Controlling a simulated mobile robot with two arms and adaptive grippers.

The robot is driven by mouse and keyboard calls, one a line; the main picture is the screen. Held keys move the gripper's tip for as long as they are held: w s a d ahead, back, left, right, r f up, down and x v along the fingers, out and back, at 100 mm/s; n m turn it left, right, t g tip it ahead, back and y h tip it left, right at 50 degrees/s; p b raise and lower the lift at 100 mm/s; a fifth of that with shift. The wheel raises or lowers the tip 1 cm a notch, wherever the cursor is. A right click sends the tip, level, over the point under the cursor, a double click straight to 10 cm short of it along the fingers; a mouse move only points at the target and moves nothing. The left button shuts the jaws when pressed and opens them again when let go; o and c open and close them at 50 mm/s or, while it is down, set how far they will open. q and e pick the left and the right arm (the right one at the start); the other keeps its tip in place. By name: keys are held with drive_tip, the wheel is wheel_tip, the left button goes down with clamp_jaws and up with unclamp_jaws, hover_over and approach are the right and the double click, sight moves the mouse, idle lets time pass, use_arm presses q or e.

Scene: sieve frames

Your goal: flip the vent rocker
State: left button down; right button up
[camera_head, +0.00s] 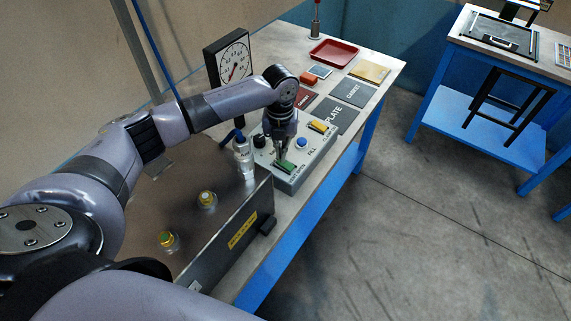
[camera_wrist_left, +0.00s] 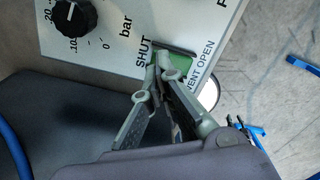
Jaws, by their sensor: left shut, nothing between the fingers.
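The vent rocker (camera_head: 287,168) is a green switch at the near corner of the grey control box (camera_head: 311,160). In the left wrist view the green rocker (camera_wrist_left: 184,62) lies between the words SHUT and VENT OPEN, partly hidden by the fingers. My left gripper (camera_head: 281,161) points down with its fingertips at the rocker. In the left wrist view the tips of my left gripper (camera_wrist_left: 168,68) are together with nothing between them, over the rocker's SHUT side. Which way the rocker is tilted, and whether the tips touch it, I cannot tell. My right gripper is not in view.
The box also bears a black knob (camera_head: 259,141), a blue button (camera_head: 302,143) and a yellow rocker (camera_head: 318,127). A gauge (camera_head: 234,61) stands behind. A metal housing (camera_head: 225,235) with brass fittings is in front. Dark plates and a red tray (camera_head: 333,53) lie farther along the bench.

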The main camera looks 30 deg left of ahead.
use_arm(q)
drive_tip(key=shift+f, duration=0.3)
idle(0.5)
drive_tip(key=shift+s+f+b, duration=0.1)
drive_tip(key=shift+f+b, duration=0.5)
drive_tip(key=shift+f, duration=0.4)
idle(0.4)
drive_tip(key=shift+r, duration=0.1)
drive_tip(key=shift+r+p, duration=0.9)
drive_tip(key=shift+p, duration=0.25)
wheel_tip(320, 180, up, 2)
drive_tip(key=shift+r+p, duration=0.1)
drive_tip(key=shift+p, duration=0.9)
wheel_tip(320, 180, up, 3)
drive_tip(key=p, duration=0.3)
